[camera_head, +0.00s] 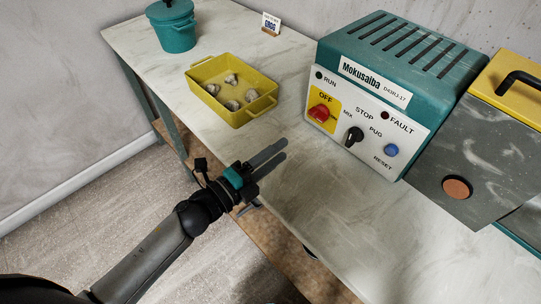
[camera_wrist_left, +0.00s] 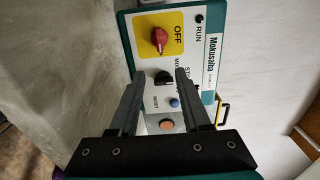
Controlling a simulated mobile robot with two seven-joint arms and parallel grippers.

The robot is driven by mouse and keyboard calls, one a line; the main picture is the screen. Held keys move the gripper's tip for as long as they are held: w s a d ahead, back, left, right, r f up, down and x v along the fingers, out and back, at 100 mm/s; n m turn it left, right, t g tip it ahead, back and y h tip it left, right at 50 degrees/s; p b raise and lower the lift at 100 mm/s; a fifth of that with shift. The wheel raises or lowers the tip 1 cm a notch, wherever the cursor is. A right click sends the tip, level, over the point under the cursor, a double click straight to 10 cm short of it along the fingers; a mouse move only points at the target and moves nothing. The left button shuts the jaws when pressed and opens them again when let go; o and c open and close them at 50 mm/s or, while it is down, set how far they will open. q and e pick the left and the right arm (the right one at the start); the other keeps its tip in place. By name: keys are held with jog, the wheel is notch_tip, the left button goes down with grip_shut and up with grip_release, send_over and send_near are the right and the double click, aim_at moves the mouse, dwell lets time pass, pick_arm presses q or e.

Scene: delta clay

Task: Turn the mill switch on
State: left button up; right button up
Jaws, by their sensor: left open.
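The mill is a teal box (camera_head: 400,52) labelled Mokusaiba, with a white front panel (camera_head: 379,160). A red rotary switch (camera_head: 319,113) sits on a yellow plate marked OFF, at the panel's left. The red switch also shows in the wrist view (camera_wrist_left: 159,39). A black selector knob (camera_head: 354,136) and a blue reset button (camera_head: 391,150) are to its right. My left gripper (camera_head: 284,148) is open and empty, in front of the panel and apart from it. In the wrist view the black knob (camera_wrist_left: 163,78) appears between its fingertips. My right gripper is not in view.
A yellow tray (camera_head: 207,99) with several greyish lumps and a teal pot (camera_head: 177,37) stand on the pale worktop (camera_head: 289,227). A small sign (camera_head: 270,23) stands behind them. A grey and yellow unit (camera_head: 478,150) adjoins the mill's right. The worktop before the panel is clear.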

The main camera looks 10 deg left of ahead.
pick_arm(q)
jog(key=shift+s+a, duration=0.45)
jog(key=shift+s, duration=0.15)
jog(key=shift+a, duration=0.1)
